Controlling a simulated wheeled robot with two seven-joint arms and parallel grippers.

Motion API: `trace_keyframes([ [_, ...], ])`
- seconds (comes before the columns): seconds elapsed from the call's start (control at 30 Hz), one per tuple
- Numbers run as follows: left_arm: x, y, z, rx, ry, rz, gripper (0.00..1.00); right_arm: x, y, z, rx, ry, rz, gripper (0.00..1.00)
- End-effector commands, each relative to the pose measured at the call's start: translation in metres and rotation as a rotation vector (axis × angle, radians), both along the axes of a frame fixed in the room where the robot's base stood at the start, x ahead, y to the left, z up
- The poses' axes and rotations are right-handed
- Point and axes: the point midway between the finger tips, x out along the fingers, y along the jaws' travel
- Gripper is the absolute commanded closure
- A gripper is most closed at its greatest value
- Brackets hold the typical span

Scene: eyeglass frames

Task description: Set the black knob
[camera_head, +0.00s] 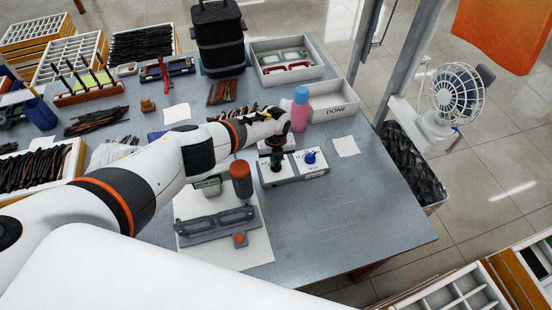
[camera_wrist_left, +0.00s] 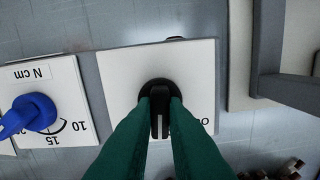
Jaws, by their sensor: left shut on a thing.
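The black knob (camera_wrist_left: 160,92) sits on a white panel (camera_wrist_left: 200,80) in the left wrist view. My left gripper (camera_wrist_left: 160,105) has its green fingers shut on the knob's raised grip, one finger on each side. In the head view my left gripper (camera_head: 276,155) reaches down onto the knob's panel (camera_head: 275,176), and the arm and fingers hide most of the knob. The print on the panel is mostly covered by the fingers. My right gripper is not in view.
A blue knob (camera_head: 311,157) on a neighbouring panel stands close beside, marked "N cm". A pink bottle with a blue cap (camera_head: 300,112) and a "DONE" bin (camera_head: 332,101) stand behind. The table's front right is clear.

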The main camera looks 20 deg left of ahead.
Motion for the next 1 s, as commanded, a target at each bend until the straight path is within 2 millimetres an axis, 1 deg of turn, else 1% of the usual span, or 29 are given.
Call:
trace_keyframes([
  [0.3,0.0001,0.0,0.0003,0.0,-0.001,0.095,1.0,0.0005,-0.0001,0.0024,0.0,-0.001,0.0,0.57],
  [0.77,0.0003,0.0001,0.0001,0.0,-0.001,0.107,1.0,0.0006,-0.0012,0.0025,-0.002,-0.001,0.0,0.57],
  [0.8,0.0003,0.0001,0.0001,0.0,-0.001,0.107,0.83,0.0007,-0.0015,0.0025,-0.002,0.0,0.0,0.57],
  [0.87,0.0003,0.0001,0.0001,0.0,-0.001,0.106,0.74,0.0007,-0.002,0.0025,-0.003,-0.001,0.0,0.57],
  [0.9,0.0003,0.0001,0.0001,0.0,-0.001,0.106,0.67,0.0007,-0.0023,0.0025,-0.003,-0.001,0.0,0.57],
  [1.0,0.0001,0.0002,0.0001,0.0,-0.001,0.106,0.66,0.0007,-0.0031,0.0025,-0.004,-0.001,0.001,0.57],
])
